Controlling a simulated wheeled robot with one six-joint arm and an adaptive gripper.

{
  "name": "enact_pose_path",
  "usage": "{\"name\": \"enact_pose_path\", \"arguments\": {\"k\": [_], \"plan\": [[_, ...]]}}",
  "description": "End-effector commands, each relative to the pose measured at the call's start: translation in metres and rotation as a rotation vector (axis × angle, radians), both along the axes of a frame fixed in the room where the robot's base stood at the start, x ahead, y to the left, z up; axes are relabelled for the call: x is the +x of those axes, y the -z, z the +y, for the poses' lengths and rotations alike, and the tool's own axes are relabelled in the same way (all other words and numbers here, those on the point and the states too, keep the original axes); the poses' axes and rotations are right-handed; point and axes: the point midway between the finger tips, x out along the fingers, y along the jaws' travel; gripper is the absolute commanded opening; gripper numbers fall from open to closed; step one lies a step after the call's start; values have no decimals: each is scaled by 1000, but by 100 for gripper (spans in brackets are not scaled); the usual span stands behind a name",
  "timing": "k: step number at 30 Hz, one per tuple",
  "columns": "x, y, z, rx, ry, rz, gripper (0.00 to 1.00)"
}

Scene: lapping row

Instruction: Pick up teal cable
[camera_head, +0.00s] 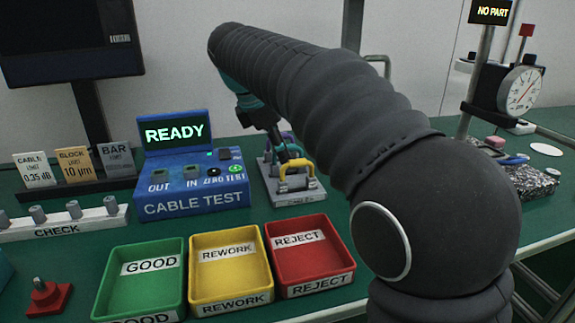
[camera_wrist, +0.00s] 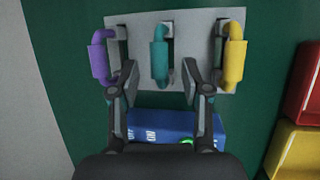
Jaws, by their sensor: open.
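The teal cable (camera_wrist: 160,58) sits upright in the wrist view, in the middle of a light grey rack (camera_wrist: 206,32). A purple cable (camera_wrist: 99,58) hangs to its left and a yellow cable (camera_wrist: 235,60) to its right. My gripper (camera_wrist: 159,72) is open, with one finger on each side of the teal cable and visible gaps between. In the head view my gripper (camera_head: 279,150) is over the rack (camera_head: 299,197), above and behind the yellow cable (camera_head: 297,174). The teal cable is mostly hidden there by my gripper and the yellow cable.
The blue cable tester (camera_head: 195,203), its screen reading READY, stands left of the rack. Green (camera_head: 100,285), yellow (camera_head: 194,270) and red (camera_head: 271,262) trays sit in front. A dial gauge (camera_head: 520,92) stands at the right.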

Motion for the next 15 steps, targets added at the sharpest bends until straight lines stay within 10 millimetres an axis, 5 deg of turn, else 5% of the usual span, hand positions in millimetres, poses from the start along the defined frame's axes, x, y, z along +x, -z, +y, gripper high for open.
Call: {"name": "enact_pose_path", "arguments": {"k": [11,15], "plan": [[4,13,-5,0,1,0,48],[5,13,-5,0,1,0,20]]}}
